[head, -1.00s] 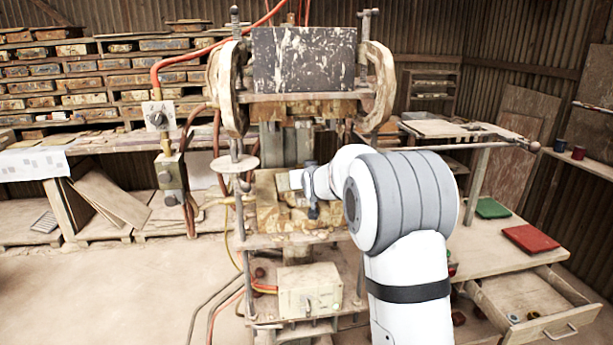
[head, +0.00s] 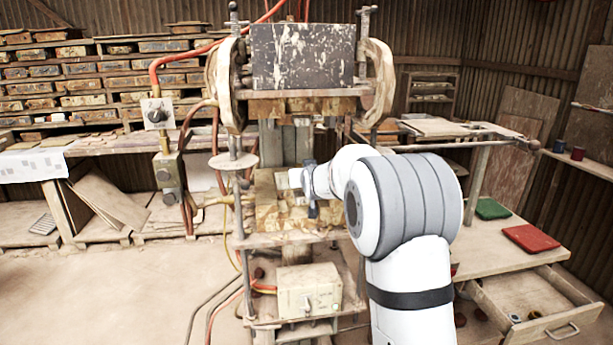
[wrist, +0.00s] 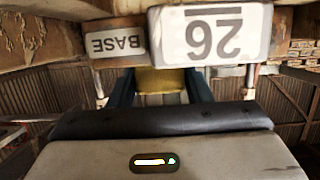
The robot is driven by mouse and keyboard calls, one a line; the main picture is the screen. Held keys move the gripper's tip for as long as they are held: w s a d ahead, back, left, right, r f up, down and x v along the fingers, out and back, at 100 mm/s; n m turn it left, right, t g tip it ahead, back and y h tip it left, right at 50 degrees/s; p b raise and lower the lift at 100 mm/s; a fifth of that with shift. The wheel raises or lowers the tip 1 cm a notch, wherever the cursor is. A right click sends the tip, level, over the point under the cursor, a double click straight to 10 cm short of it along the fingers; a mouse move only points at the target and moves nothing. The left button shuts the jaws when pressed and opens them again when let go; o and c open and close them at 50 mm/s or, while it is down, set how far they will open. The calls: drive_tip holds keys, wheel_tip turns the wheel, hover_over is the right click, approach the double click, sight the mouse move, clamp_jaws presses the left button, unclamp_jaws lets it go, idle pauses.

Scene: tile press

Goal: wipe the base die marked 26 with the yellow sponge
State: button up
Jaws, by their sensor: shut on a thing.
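My gripper (wrist: 160,88) is shut on the yellow sponge (wrist: 162,80), which shows between its two dark blue fingers in the wrist view. Just above the sponge in that picture is the base die (wrist: 275,45), with upside-down labels reading "26" and "BASE". The labels partly cover the view of the sponge's far end, so I cannot tell whether the sponge touches the die. In the head view my gripper (head: 312,195) is in front of the worn, tan base die (head: 268,200) in the press. The sponge is hidden there.
The press's dark, paint-spattered upper block (head: 303,57) hangs above the die. A control box (head: 308,290) with orange cables sits below. To the right stand a table with a green mat (head: 491,208), a red mat (head: 531,238) and an open drawer (head: 525,300). Floor at left is clear.

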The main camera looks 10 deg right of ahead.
drive_tip(key=shift+w, duration=0.25)
drive_tip(key=shift+f, duration=0.1)
drive_tip(key=shift+s+f+b, duration=0.1)
drive_tip(key=shift+s+b, duration=0.75)
drive_tip(key=shift+s, duration=0.6)
drive_tip(key=shift+w+r, duration=0.1)
drive_tip(key=shift+r, duration=0.1)
drive_tip(key=shift+w, duration=1.35)
drive_tip(key=shift+s+f, duration=0.1)
drive_tip(key=shift+f, duration=0.05)
